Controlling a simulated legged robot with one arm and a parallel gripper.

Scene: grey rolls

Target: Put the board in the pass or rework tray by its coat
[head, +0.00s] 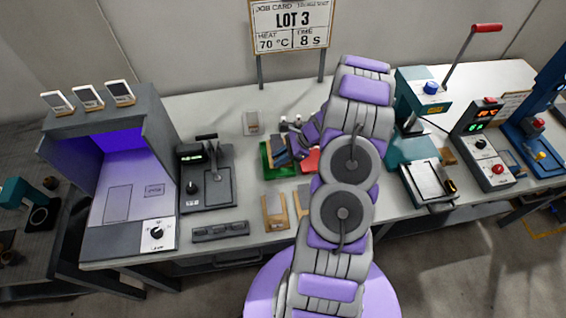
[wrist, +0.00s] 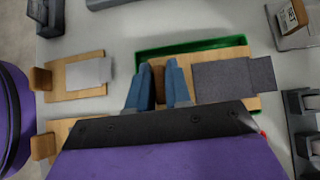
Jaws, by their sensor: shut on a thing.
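A wooden board (wrist: 263,102) with a dark grey coat patch (wrist: 235,74) and an upright brown block lies at the green tray (wrist: 190,45). Whether it rests on the tray floor or hangs just above is unclear. My gripper (wrist: 157,88) has its blue fingers shut on that block. In the head view my gripper (head: 297,148) reaches over the green tray (head: 265,162), and my arm hides much of this. A red tray (head: 312,162) shows beside it, partly hidden behind my arm.
Other boards (head: 274,212) lie nearer the bench front. A booth (head: 125,180) glows purple at left beside a dark lever device (head: 207,178). A teal press (head: 420,150) and control box (head: 484,143) stand at right. The job card (head: 292,28) reads LOT 3, 70 °C, 8 s.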

